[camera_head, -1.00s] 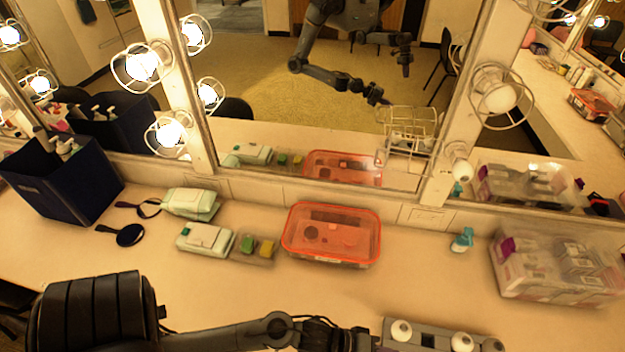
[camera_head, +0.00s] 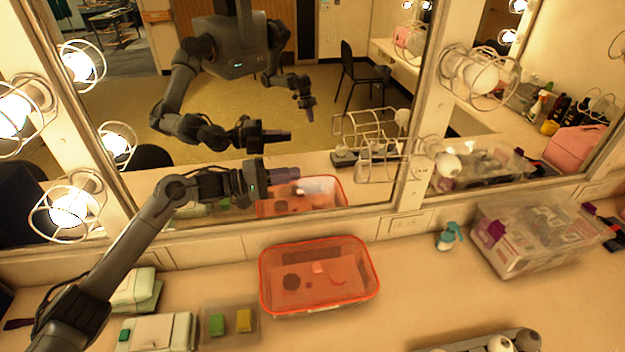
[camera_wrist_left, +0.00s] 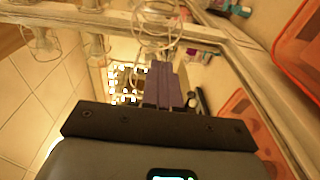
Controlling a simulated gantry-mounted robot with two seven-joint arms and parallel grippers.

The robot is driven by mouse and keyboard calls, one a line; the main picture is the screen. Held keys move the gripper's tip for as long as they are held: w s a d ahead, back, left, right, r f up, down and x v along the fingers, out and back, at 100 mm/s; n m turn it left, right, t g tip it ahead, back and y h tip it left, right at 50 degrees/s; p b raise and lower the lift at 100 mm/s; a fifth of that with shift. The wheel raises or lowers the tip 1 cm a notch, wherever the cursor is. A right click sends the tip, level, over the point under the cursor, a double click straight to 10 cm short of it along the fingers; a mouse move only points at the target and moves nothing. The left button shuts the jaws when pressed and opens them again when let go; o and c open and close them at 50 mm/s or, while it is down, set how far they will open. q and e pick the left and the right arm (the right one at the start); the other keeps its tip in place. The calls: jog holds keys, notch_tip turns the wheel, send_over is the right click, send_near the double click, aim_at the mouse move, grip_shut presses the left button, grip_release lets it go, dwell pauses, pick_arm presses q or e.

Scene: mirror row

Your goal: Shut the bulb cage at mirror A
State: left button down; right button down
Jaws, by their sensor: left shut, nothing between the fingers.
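A wire bulb cage (camera_head: 372,146) stands swung out to the left from the right mirror post, in front of the large mirror's lower right corner. The unlit white bulb (camera_head: 448,166) beside it is bare. My left gripper (camera_head: 292,174) is raised in front of the mirror, left of the cage and apart from it, shut and empty, pointing right. In the left wrist view its dark fingers (camera_wrist_left: 160,85) are together, with wire cage loops (camera_wrist_left: 155,25) beyond them. My right gripper shows only as a reflection. No label shows which mirror is A.
An orange-lidded box (camera_head: 320,280) sits on the counter below the gripper. A clear organizer (camera_head: 535,240) and a small teal spray bottle (camera_head: 447,237) stand to the right. Another unlit bulb in a closed cage (camera_head: 478,75) is higher on the post. Lit caged bulbs (camera_head: 72,207) line the left post.

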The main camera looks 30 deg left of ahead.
pick_arm(q)
jog(key=s+d+p+x, duration=0.2)
jog(key=p+x, duration=0.1)
jog(key=x, duration=0.9)
jog(key=shift+p, duration=0.4)
